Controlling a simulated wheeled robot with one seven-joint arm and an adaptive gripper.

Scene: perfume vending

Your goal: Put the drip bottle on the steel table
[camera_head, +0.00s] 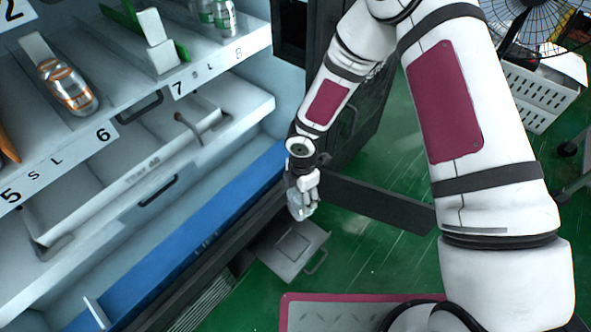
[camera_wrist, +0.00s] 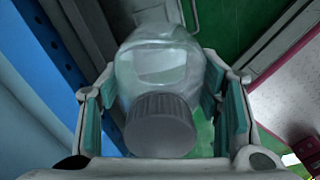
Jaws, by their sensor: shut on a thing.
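The drip bottle is a clear bottle (camera_wrist: 165,68) with a ribbed dark grey cap (camera_wrist: 160,125). In the wrist view its cap is toward the camera, and the teal finger pads of my gripper (camera_wrist: 160,88) are on both sides of it. My gripper is shut on the bottle. In the head view my gripper (camera_head: 303,186) hangs beside the vending machine's lower front, and the bottle (camera_head: 299,208) shows small and pale, partly hidden by the fingers. I cannot make out a steel table in either view.
The vending machine's shelves (camera_head: 110,128) and blue front strip (camera_head: 190,228) are at left. A dark open panel (camera_head: 375,200) is close right of my gripper. A grey flap with a handle (camera_head: 292,250) is below. A fan (camera_head: 535,25) and white basket (camera_head: 535,92) are top right.

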